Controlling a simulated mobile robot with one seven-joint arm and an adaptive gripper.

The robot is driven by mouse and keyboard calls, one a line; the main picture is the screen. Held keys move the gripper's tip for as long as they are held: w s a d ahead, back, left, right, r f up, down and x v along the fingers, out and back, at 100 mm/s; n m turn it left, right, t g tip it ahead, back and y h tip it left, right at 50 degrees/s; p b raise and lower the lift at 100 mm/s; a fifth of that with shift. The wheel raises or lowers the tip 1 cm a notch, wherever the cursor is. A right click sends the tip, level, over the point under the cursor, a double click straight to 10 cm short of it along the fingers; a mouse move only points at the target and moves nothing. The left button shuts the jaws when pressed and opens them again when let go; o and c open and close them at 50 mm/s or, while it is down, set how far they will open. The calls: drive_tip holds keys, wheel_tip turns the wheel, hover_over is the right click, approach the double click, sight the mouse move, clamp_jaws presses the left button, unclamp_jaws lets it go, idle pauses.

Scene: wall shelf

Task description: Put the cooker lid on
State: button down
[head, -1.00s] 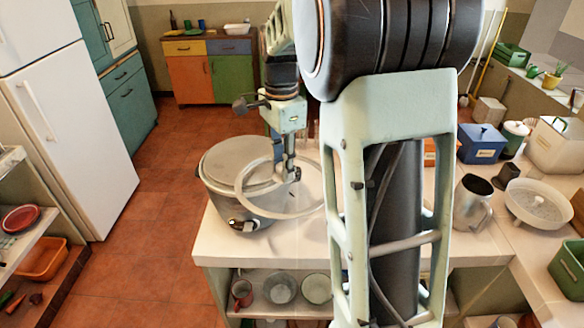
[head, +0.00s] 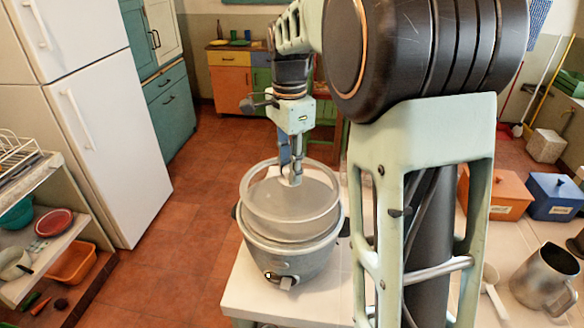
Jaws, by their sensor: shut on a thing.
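The cooker (head: 290,262), a round grey metal pot with a dark switch on its front, stands on the white counter. The lid (head: 249,218), a clear disc with a pale thick rim, is over the cooker's top. It looks roughly level, and its rim shows a little above the cooker's rim. I cannot tell whether lid and cooker touch. My gripper (head: 296,178) points down at the lid's middle and is shut on it. The grasped part is mostly hidden by the fingers.
The white counter (head: 250,290) ends just left of the cooker. To the right are a metal jug (head: 545,280), an orange box (head: 497,195) and a blue box (head: 553,197). A white fridge (head: 105,120) and a low shelf with dishes stand left, across open red floor.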

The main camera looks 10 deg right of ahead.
sight(290, 187)
drive_tip(key=shift+f+b, duration=1.85)
drive_tip(key=shift+f, duration=0.5)
drive_tip(key=shift+p, duration=0.35)
drive_tip(key=shift+f, duration=0.45)
idle(0.6)
drive_tip(key=c, duration=1.5)
unclamp_jaws()
drive_tip(key=shift+c, duration=0.2)
wheel_tip(290, 187, up, 12)
drive_tip(key=shift+r, duration=0.1)
